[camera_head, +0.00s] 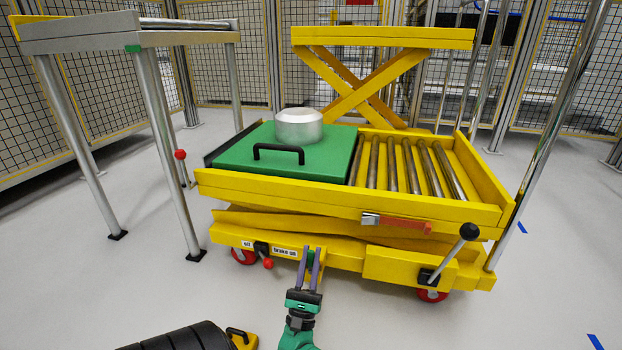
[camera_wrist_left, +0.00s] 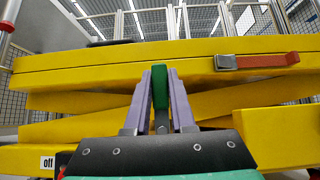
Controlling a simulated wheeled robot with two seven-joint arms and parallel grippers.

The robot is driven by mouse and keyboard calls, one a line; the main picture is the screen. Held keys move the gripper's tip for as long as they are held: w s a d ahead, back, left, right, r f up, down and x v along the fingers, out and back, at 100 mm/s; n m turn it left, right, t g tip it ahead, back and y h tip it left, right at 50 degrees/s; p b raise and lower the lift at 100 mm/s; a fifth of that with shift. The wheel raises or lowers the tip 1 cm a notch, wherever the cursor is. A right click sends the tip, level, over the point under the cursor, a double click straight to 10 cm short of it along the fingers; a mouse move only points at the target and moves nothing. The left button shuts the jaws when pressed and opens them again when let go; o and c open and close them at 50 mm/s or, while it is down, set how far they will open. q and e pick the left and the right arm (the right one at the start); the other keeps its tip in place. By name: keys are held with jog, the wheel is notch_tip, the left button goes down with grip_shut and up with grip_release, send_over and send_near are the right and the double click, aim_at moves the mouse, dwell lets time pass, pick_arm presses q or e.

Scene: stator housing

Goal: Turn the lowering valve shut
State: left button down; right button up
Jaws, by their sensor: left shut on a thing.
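The yellow lift cart (camera_head: 350,206) stands ahead of me, with a green lever (camera_head: 310,257) on its near lower side, which I take for the lowering valve. My left gripper (camera_head: 311,254) is shut on this lever, with its two purple fingers on either side. In the left wrist view the green lever (camera_wrist_left: 159,88) stands upright between the fingertips (camera_wrist_left: 160,92), and a grey stem shows below it. The fingers hide part of the lever and its base. My right gripper is not in view.
A green plate (camera_head: 235,160) with a black handle carries a metal housing (camera_head: 298,126) on the cart. A black-knobbed lever (camera_head: 452,252) is at right, a red-tipped pedal (camera_head: 267,263) at left. A roller table (camera_head: 140,40) stands left. A black ribbed object (camera_head: 185,337) is near front.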

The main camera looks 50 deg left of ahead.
pick_arm(q)
jog(key=c, duration=0.8)
grip_release()
jog(key=shift+o, duration=0.2)
jog(key=v, duration=0.7)
jog(key=shift+f, duration=0.25)
jog(key=shift+s, duration=0.15)
